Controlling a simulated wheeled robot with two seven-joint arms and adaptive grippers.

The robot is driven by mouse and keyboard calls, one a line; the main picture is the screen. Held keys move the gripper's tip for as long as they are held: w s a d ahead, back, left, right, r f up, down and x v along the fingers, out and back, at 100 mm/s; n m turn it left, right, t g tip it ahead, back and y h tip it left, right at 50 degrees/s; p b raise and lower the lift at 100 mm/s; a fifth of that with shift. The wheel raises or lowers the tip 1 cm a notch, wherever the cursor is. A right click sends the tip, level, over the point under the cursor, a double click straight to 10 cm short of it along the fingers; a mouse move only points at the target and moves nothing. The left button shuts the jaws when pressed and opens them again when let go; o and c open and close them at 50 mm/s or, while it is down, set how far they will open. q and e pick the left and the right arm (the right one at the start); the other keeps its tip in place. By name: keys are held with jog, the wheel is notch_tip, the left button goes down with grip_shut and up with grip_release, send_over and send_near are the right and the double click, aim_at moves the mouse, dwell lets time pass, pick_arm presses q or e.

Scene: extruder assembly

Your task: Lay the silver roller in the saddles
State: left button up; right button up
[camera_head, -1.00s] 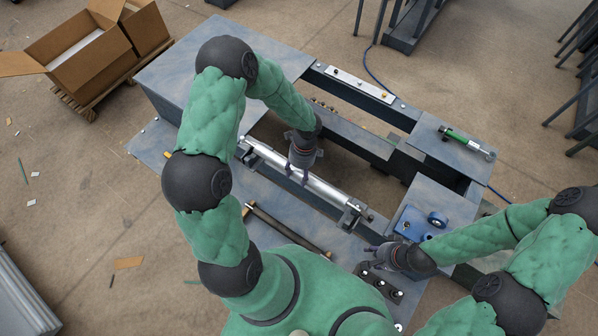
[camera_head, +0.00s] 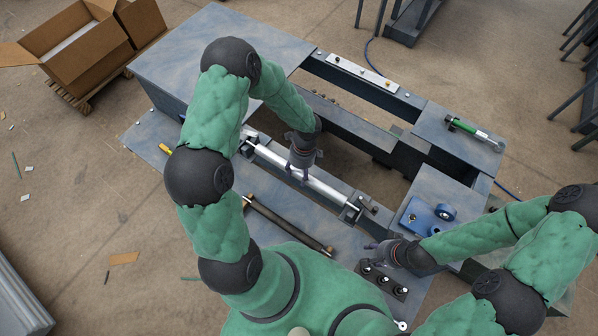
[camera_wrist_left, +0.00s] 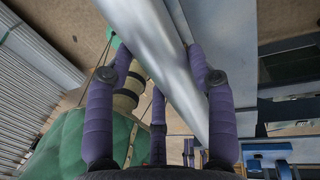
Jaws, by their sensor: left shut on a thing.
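The silver roller (camera_head: 325,189) lies lengthwise along the front rail of the bench frame, running from upper left to lower right. One saddle (camera_head: 352,213) is at its lower right end; another dark bracket (camera_head: 246,142) is at its upper left end. My left gripper (camera_head: 300,176) is shut on the roller near its middle, from above. In the left wrist view the roller (camera_wrist_left: 165,50) passes between the purple fingers (camera_wrist_left: 180,110). I cannot tell whether its ends touch the saddles. My right gripper (camera_head: 371,247) is above the dark block with knobs; its opening is unclear.
A dark rod (camera_head: 285,228) lies on the front plate. The dark block with black knobs (camera_head: 382,281) and a blue part (camera_head: 425,217) are at the right. A green-handled tool (camera_head: 474,133) lies on the far right plate. The frame's middle is open.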

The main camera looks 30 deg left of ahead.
pick_arm(q)
jog(key=shift+f, duration=0.25)
dwell(0.3)
jog(key=o, duration=1.6)
jog(key=shift+o, duration=0.2)
notch_tip(320, 180, up, 12)
jog(key=w, duration=0.2)
jog(key=shift+w, duration=0.15)
jog(key=shift+f, duration=0.1)
